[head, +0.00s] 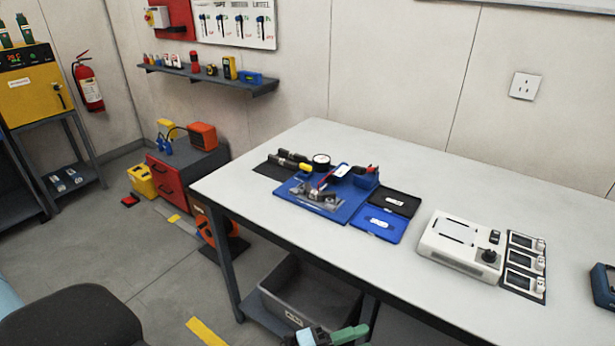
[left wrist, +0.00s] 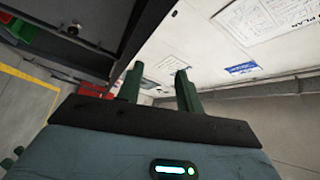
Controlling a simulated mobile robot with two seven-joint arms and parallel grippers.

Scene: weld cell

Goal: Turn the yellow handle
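A green-fingered gripper (head: 350,334), which looks like my left one, shows at the bottom edge, below and in front of the table, well apart from the fixture. In the left wrist view the left gripper's green fingers (left wrist: 157,88) are apart with nothing between them. My right gripper is not in view.
A white device with a black knob (head: 460,244) and a panel of small modules (head: 524,264) stand on the table's right. A grey bin (head: 310,292) sits below. A yellow cabinet (head: 30,98) with a dark handle and a red drawer unit (head: 167,188) stand left.

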